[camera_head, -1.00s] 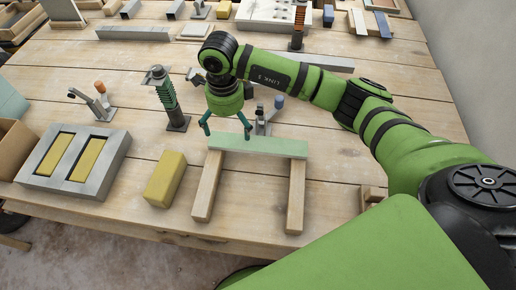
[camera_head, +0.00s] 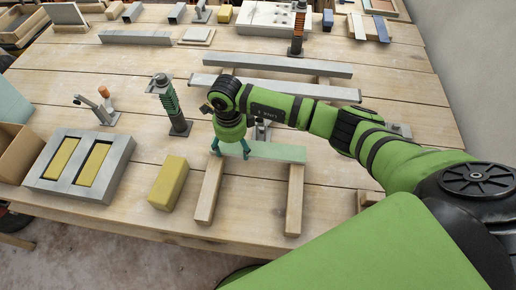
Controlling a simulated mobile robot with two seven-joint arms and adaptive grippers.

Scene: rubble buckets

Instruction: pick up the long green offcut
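The long green offcut (camera_head: 275,152) is a pale green bar lying across the far ends of two wooden strips, a left one (camera_head: 209,190) and a right one (camera_head: 294,199). My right gripper (camera_head: 231,153) is at the left part of the offcut, pointing down. Its two teal fingers are spread apart, with the tips at about the bar's level in the picture. I cannot tell whether they touch it. The gripper and wrist hide part of the bar's left end. My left gripper is out of view.
A yellow block (camera_head: 168,182) lies left of the strips, beside a grey frame with two yellow inserts (camera_head: 118,172). A green spring post (camera_head: 174,108) and a toggle clamp (camera_head: 98,106) stand behind. Long grey bars (camera_head: 278,65) lie further back. The table front is clear.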

